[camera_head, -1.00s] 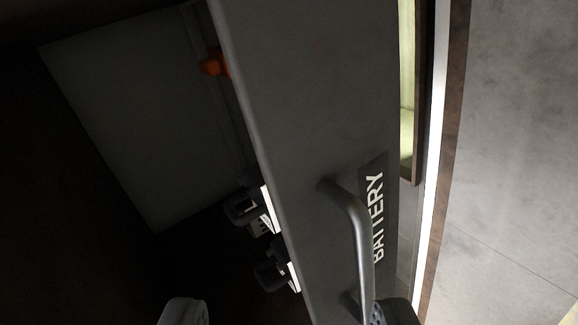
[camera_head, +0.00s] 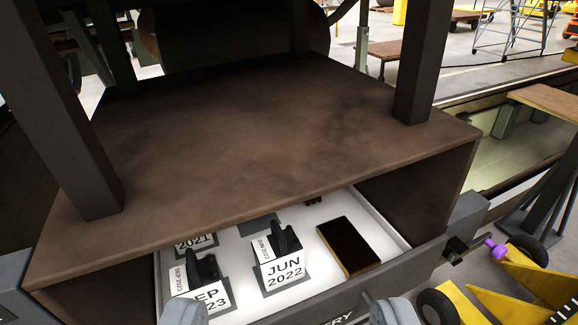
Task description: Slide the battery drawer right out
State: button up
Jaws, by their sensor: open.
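The battery drawer (camera_head: 400,272) stands partly out from under a brown steel box (camera_head: 260,140). Its grey front runs along the bottom of the view, with the end of its lettering showing, and its handle is out of sight. On its white floor are tagged blocks with black handles, one marked JUN 2022 (camera_head: 283,272) and another marked SEP (camera_head: 205,295), plus a flat dark brown box (camera_head: 348,247). The back of the drawer is hidden under the box top. My gripper (camera_head: 288,312) is open, its two fingertips at the bottom edge, apart from each other with nothing seen between them.
Dark posts (camera_head: 422,60) rise from the box top on both sides. At the right are a latch-like bracket with a purple knob (camera_head: 495,248), a yellow wheeled stand (camera_head: 500,290) and a wooden-topped trestle (camera_head: 548,102). Open workshop floor lies beyond at the upper right.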

aim_at(355, 258)
jog(key=z, duration=0.55)
jog(key=k, duration=1.3)
jog(key=u, duration=0.65)
jog(key=i, duration=1)
